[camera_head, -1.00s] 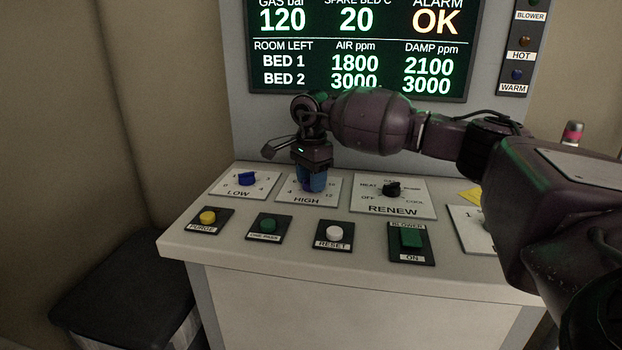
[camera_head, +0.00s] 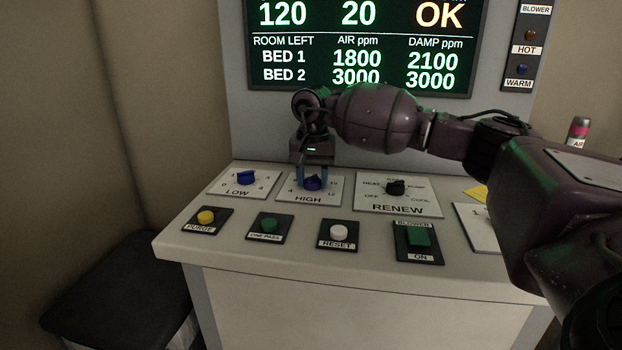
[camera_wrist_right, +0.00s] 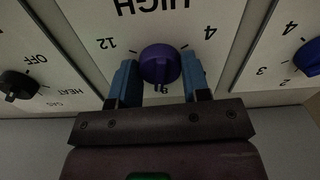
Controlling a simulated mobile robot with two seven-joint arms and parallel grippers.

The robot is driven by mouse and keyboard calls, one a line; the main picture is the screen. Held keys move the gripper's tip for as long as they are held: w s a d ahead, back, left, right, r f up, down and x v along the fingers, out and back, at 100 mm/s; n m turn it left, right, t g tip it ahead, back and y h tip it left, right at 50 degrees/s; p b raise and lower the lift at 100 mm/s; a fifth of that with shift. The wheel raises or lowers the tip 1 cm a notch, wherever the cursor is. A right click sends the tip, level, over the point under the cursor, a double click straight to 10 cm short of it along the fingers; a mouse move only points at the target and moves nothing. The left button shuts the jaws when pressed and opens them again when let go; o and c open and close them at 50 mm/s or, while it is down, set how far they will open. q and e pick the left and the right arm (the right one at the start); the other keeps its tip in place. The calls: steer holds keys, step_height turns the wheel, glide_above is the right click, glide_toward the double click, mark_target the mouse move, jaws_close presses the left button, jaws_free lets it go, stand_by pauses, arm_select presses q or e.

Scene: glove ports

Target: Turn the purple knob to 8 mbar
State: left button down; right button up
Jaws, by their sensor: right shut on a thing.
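The purple knob (camera_head: 313,184) sits on the white dial plate marked HIGH (camera_head: 308,198) on the sloped panel. My right gripper (camera_head: 311,178) comes down from above, with one blue finger on each side of the knob, shut on it. In the right wrist view the purple knob (camera_wrist_right: 160,63) is between the two blue fingers of my right gripper (camera_wrist_right: 160,75), and the plate appears upside down. The marks 12 and 4 show there; a mark below the knob is partly hidden. I cannot read the exact setting. My left gripper is not in view.
The blue LOW knob (camera_head: 246,177) is to the left and the black RENEW knob (camera_head: 396,187) to the right. Yellow, green and white buttons, such as RESET (camera_head: 339,232), line the front. A lit display (camera_head: 362,45) stands behind.

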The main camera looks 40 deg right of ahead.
mark_target(313, 177)
steer(key=shift+n, duration=1)
steer(key=o, duration=0.9)
steer(key=shift+r, duration=0.15)
step_height(313, 177, up, 9)
steer(key=shift+p, duration=0.45)
steer(key=shift+r, duration=0.8)
